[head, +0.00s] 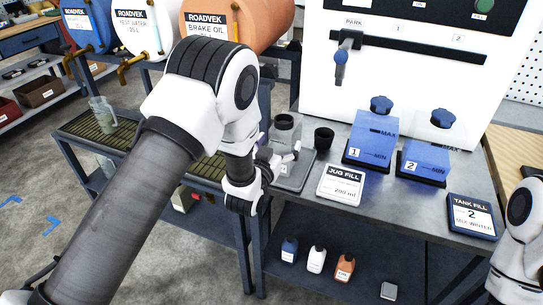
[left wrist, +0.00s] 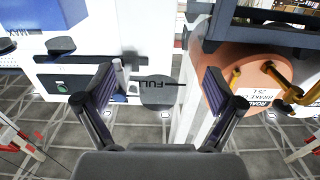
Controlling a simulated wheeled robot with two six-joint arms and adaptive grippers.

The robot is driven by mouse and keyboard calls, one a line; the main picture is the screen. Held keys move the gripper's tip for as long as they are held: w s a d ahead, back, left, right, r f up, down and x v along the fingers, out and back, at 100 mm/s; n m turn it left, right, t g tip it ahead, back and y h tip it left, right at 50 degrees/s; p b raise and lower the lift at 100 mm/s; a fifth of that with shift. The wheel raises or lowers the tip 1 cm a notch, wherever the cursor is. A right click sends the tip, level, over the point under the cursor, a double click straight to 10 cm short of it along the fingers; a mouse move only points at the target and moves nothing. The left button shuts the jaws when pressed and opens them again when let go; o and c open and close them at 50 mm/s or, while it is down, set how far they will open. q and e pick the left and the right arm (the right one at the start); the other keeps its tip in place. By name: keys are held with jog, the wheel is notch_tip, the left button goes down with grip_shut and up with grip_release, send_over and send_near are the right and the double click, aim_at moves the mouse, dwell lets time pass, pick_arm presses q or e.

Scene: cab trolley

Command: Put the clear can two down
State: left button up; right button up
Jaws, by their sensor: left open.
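A clear can (head: 285,128) with a dark rim stands at the grey plate (head: 295,178) on the bench, partly hidden by my left gripper. My left gripper (head: 287,156) is open beside it, low over the bench edge. In the left wrist view my open fingers (left wrist: 158,95) spread to either side of a grey round patch with an upside-down FULL mark (left wrist: 158,84), seemingly on the clear can. I cannot tell whether the fingers touch it. Another clear can (head: 102,113) stands upright on the slatted drip tray (head: 75,125) at left. My right gripper is out of view.
A small black cup (head: 323,139) and the JUG FILL card (head: 341,184) are close right of the plate. Blue tanks 1 (head: 372,140) and 2 (head: 425,162) stand farther right, beside the TANK FILL card (head: 472,216). Drums (head: 205,22) are behind. Small bottles (head: 317,260) sit on the lower shelf.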

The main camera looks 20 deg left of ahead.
pick_arm(q)
jog(key=s+b, duration=0.1)
jog(key=s, duration=0.7)
jog(key=s+a+f+g, duration=0.2)
jog(key=s+f+g, duration=0.4)
jog(key=f, duration=0.5)
jog(key=s+a+f+g, duration=0.2)
jog(key=s+f+g, duration=0.2)
jog(key=s+f, duration=0.65)
jog(key=s+f+g, duration=0.4)
jog(key=s, duration=0.4)
jog(key=s+f+g, duration=0.4)
jog(key=s+f, duration=0.1)
jog(key=s, duration=0.4)
jog(key=shift+a+n, duration=0.15)
jog(key=shift+n, duration=0.25)
